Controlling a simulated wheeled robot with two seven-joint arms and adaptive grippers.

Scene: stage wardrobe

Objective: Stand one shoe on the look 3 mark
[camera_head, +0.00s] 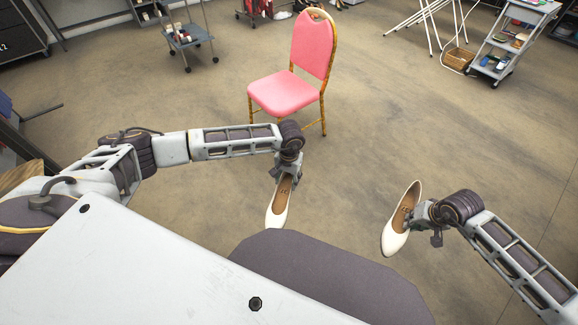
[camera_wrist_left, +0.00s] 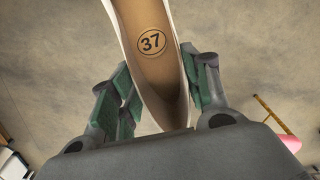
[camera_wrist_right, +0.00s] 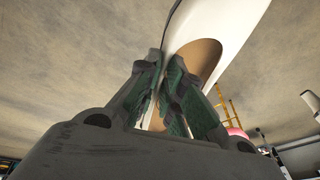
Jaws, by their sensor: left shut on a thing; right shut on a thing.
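A white shoe (camera_head: 275,215) with a tan insole is held by my left gripper (camera_head: 287,172) in front of my body. The left wrist view shows this left shoe (camera_wrist_left: 152,70) between green-padded fingers, with the number 37 on its insole. A second white shoe (camera_head: 396,238) is held by my right gripper (camera_head: 418,216), to the right of the first. The right wrist view shows the fingers (camera_wrist_right: 178,90) shut on one wall of this right shoe (camera_wrist_right: 218,30). Both shoes appear off the floor. I cannot see a look 3 mark in any view.
A pink chair (camera_head: 290,92) stands on the floor ahead of my left gripper. A small grey cart (camera_head: 188,36) is at the back left, and a loaded trolley (camera_head: 509,42) and a white folding rack (camera_head: 428,20) are at the back right. The floor between is clear.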

